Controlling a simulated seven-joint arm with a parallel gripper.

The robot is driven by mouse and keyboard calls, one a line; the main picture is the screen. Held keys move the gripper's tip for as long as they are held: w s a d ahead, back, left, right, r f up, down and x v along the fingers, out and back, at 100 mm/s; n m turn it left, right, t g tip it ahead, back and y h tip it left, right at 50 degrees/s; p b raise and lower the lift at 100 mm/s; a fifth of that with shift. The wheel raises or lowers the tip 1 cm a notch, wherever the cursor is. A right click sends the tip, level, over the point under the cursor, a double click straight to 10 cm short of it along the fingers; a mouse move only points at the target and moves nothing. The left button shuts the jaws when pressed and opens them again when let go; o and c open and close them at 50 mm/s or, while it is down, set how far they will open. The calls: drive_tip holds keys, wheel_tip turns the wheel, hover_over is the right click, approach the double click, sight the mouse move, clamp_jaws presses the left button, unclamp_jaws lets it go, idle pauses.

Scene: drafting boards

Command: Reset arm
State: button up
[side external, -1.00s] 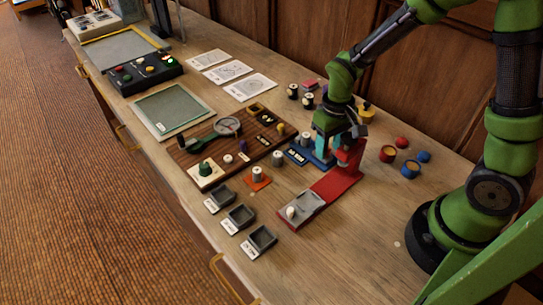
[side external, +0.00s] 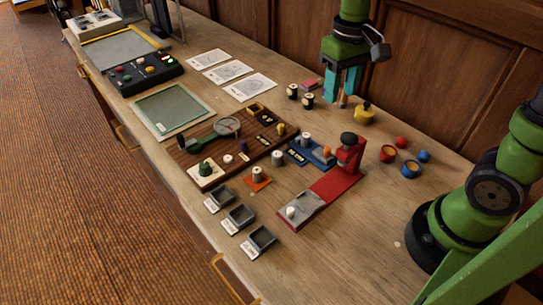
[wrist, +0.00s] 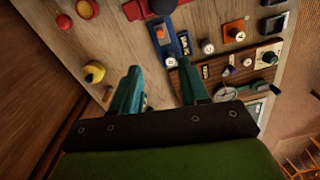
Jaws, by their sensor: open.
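My gripper (side external: 341,88) is raised above the back of the bench in the side external view, with its teal fingers pointing down. In the wrist view its two fingers (wrist: 160,88) stand apart with nothing between them. Below and in front of it are a red press-like stand (side external: 338,183) with a dark round top and a blue tray (side external: 311,153) with an orange piece and a grey cylinder. The red stand shows only partly at the top of the wrist view (wrist: 133,10).
A wooden panel with a gauge (side external: 227,126) lies left of the stand. A yellow knobbed object (side external: 364,115), black jars (side external: 307,101), and red and blue round containers (side external: 411,168) stand nearby. Dark trays (side external: 262,238) line the front edge. A wood-panelled wall (side external: 440,70) rises behind.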

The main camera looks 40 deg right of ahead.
drive_tip(key=s+a+r+m+t+y, duration=0.1)
drive_tip(key=s+r+m+t+y, duration=0.1)
drive_tip(key=s+r+t, duration=0.2)
drive_tip(key=s+t, duration=0.3)
drive_tip(key=s, duration=0.1)
drive_tip(key=shift+s+a+r, duration=0.15)
drive_tip(key=shift+s+a, duration=0.25)
